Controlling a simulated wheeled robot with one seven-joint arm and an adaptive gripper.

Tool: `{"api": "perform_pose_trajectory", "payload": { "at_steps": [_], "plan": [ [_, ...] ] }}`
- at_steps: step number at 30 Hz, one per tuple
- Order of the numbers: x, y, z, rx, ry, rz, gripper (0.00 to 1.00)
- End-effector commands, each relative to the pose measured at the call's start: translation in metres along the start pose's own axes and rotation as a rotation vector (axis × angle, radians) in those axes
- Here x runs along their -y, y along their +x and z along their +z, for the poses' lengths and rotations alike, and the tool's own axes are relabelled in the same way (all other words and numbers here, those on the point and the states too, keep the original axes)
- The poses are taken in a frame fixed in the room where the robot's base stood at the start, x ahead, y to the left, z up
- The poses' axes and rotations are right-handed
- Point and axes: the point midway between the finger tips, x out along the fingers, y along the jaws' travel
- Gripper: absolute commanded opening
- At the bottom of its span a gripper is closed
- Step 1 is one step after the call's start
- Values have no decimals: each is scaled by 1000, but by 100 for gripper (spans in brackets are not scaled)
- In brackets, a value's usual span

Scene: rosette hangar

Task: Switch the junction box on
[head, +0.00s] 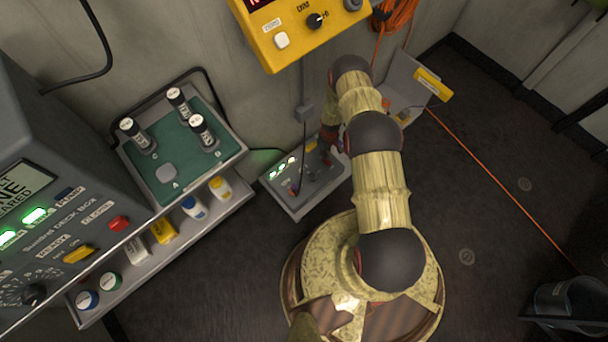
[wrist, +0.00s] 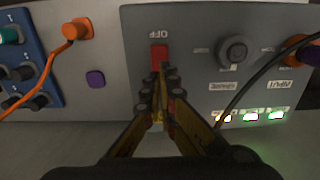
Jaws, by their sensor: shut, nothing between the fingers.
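The junction box (head: 313,204) is a low grey box on the floor by the wall in the head view. Its grey panel (wrist: 190,25) fills the middle and right of the wrist view. A red switch (wrist: 159,51) sits there beside the upside-down word OFF. My gripper (wrist: 164,72) is shut and empty, its tips over the near part of the switch. I cannot tell whether they touch it. The fingers hide the rest of the switch and its position. Lit lamps (wrist: 250,116), a dark knob (wrist: 233,50) and an orange plug (wrist: 300,50) with a black cable are to the right.
In the wrist view a blue block (wrist: 30,62) with dark knobs, an orange connector (wrist: 77,29) and a purple cap (wrist: 95,78) lie left. In the head view a yellow control box (head: 300,35) hangs above, and a green-topped shelf (head: 150,190) stands left.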

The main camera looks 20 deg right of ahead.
Motion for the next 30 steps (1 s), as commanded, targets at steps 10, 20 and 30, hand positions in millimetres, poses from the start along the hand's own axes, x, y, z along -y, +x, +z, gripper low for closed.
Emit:
{"api": "perform_pose_trajectory", "payload": {
  "at_steps": [10, 20, 30],
  "plan": [
    [0, -28, -1, -1, 0, 1, 0],
    [0, -39, 0, 0, 0, 0, 0],
    [0, -39, 0, 0, 0, 0, 0]
  ]
}}
